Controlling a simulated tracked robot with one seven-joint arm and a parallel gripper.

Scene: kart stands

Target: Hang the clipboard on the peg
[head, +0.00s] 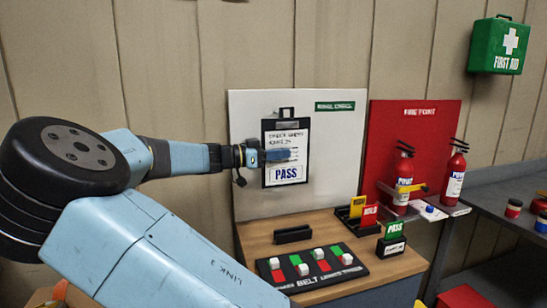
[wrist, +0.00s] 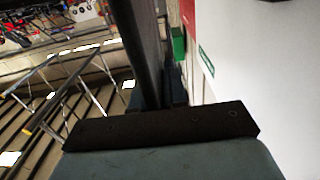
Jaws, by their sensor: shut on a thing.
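The clipboard (head: 286,171) is black with a white sheet marked PASS. In the head view it is upright in front of the white board (head: 343,180), with its clip and a hole at the top. My gripper (head: 272,156) reaches in from the left and is shut on the clipboard near its middle height. In the wrist view the clipboard (wrist: 146,50) shows edge-on as a dark upright strip, with the white board (wrist: 265,75) to its right. The peg cannot be made out, and I cannot tell whether the clipboard touches the board.
Below the board is a wooden bench (head: 395,266) with a button panel (head: 312,268) and small coloured cards. A red fire-point panel (head: 425,118) with two extinguishers stands to the right. A green first-aid box (head: 497,46) hangs on the wall.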

